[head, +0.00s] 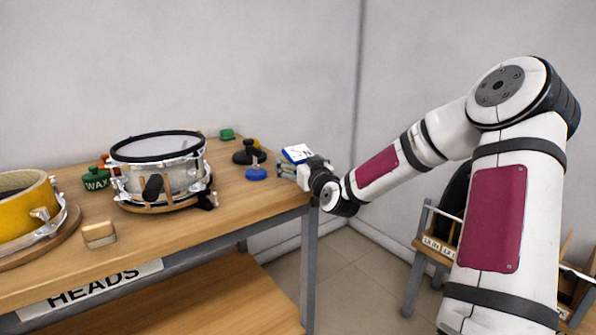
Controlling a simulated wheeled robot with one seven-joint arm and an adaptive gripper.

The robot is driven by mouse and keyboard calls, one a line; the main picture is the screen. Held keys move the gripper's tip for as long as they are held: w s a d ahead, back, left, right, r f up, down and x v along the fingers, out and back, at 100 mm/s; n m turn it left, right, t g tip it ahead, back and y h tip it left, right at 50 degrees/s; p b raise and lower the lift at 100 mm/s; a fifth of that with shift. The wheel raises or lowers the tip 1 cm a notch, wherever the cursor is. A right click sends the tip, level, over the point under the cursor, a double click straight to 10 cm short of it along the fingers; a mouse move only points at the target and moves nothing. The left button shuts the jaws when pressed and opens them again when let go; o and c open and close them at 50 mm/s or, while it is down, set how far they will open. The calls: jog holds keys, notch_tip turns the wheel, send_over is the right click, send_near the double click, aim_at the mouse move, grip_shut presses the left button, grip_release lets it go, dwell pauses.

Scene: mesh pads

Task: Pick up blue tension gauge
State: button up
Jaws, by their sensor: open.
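A small round blue thing with a short upright stem, which looks like the blue tension gauge (257,174), stands on the wooden workbench (235,200) near its right end. My gripper (282,170) is just to the right of it, low over the bench edge, with its fingers pointing left toward it. The gripper is open, and nothing shows between its fingers. A small gap shows between the fingertips and the gauge. The fingers are small in this view, so their exact height over the bench is hard to tell.
A black round thing with a yellow part (248,153) stands just behind the gauge. A blue-and-white box or card (298,153) lies behind my gripper. A snare drum (160,168), a green wax tin (96,179), a tan block (99,235) and a yellow drum shell (22,214) stand further left.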

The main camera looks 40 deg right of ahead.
jog(key=shift+w, duration=0.25)
jog(key=c, duration=1.8)
jog(key=shift+r, duration=0.1)
jog(key=shift+r, duration=0.15)
